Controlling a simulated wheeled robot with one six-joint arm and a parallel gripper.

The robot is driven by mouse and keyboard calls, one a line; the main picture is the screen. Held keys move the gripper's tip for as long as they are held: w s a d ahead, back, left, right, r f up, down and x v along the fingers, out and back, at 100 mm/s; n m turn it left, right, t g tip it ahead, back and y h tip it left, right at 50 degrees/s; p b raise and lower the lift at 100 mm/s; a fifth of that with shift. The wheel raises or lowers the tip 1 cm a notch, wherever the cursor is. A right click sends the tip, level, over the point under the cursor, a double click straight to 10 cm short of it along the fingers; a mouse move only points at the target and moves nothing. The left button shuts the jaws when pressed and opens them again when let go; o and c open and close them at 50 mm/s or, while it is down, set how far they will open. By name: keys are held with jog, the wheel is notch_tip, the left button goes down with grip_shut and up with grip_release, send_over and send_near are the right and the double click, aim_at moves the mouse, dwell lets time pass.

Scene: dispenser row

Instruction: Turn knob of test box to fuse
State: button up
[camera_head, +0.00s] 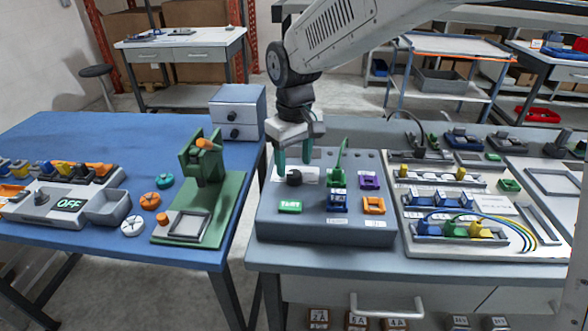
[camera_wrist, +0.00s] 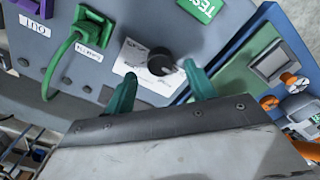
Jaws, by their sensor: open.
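The test box (camera_head: 270,225) is a grey sloped case on the right-hand bench, with a green sign (camera_head: 290,206) that appears to read TEST. Its black round knob (camera_head: 294,178) sits on a white plate at the upper left of its face. The knob also shows in the wrist view (camera_wrist: 161,62), but the markings on its plate are too small to read. My gripper (camera_head: 294,160) is open, with its green fingers apart on either side of the knob. In the wrist view the fingertips (camera_wrist: 159,72) lie just short of the knob, and I cannot tell whether they touch it.
A green plug with a cable (camera_wrist: 62,55) stands right of the knob on the box. Purple (camera_head: 369,181), blue (camera_head: 337,202) and orange (camera_head: 374,205) parts sit further right. A green press stand (camera_head: 225,205) is on the blue table at left. Wired trays (camera_head: 460,228) lie at right.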

aim_at(294, 173)
jog(key=shift+f, duration=1.55)
jog(key=c, duration=1)
jog(key=shift+o, duration=0.2)
jog(key=shift+m, duration=0.3)
jog(key=m, duration=0.4)
jog(key=shift+m, duration=2)
